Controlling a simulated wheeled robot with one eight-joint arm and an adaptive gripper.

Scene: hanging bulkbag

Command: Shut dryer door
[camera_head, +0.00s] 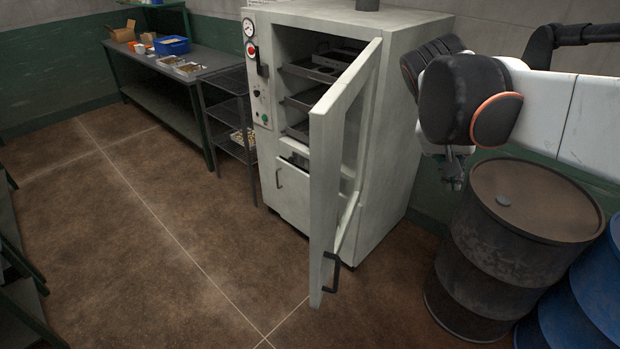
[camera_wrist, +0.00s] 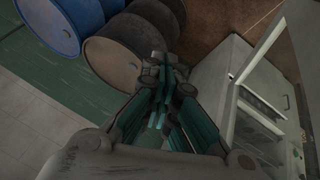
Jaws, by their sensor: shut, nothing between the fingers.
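The dryer (camera_head: 405,110) is a pale grey cabinet standing against the wall. Its door (camera_head: 327,165) is swung wide open toward the camera, with a window and a dark handle (camera_head: 331,272) low on its free edge. Trays (camera_head: 322,68) show on the shelves inside. My gripper (camera_head: 453,180) hangs to the right of the dryer, above and beside the dark drum, apart from the door. In the wrist view my gripper (camera_wrist: 168,75) is shut and empty, and the dryer (camera_wrist: 211,85) is at the right with the pale door frame (camera_wrist: 262,42) at upper right.
A rusty dark drum (camera_head: 525,245) and a blue drum (camera_head: 585,300) stand right of the dryer. A wire rack (camera_head: 228,112) and a workbench (camera_head: 160,75) with trays and a blue bin (camera_head: 171,46) stand left. The floor in front of the dryer is clear.

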